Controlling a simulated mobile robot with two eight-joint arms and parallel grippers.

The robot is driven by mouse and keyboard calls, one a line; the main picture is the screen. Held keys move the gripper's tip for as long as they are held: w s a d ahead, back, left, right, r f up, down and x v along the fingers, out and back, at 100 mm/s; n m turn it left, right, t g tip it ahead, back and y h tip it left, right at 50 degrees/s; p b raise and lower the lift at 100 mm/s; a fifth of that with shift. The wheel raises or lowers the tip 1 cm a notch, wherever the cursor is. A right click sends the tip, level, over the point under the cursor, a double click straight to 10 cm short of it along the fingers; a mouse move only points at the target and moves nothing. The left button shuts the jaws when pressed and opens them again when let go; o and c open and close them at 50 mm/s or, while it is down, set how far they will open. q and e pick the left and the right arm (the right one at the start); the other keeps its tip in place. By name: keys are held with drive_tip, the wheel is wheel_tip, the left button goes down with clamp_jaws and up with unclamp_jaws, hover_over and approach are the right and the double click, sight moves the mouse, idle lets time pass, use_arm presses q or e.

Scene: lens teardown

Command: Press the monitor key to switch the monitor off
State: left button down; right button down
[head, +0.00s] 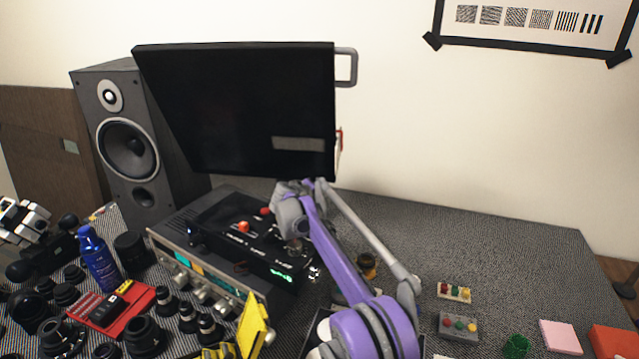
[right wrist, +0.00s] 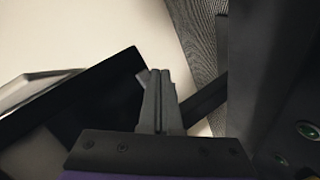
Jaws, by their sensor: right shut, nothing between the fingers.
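The monitor (head: 235,105) stands at the back, its screen black apart from a pale grey strip near the lower right. It has a grey handle on its right side; a small reddish part shows low on that edge. I cannot make out the monitor key for certain. My right arm reaches up from the bottom to just below the monitor; its fingertips cannot be made out in the head view. In the right wrist view my right gripper (right wrist: 160,74) is shut and empty, its tips beside the dark monitor edge (right wrist: 110,75); contact cannot be told. My left gripper is not in view.
A speaker (head: 128,150) stands left of the monitor. An amplifier (head: 180,245) with a black box and red button (head: 243,227) on it lies below. Lens parts, a blue bottle (head: 97,260) and a red tray (head: 137,300) crowd the left.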

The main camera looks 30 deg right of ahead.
drive_tip(key=shift+f, duration=0.1)
drive_tip(key=shift+s+a+f+b, duration=0.25)
drive_tip(key=shift+s+a+b, duration=0.15)
drive_tip(key=shift+s+a, duration=0.15)
drive_tip(key=shift+s+a+f+b, duration=0.3)
drive_tip(key=shift+s+a+b, duration=0.15)
drive_tip(key=shift+s, duration=0.2)
drive_tip(key=shift+s+a+f+b, duration=0.25)
drive_tip(key=shift+s+a+b, duration=0.2)
drive_tip(key=shift+s, duration=0.15)
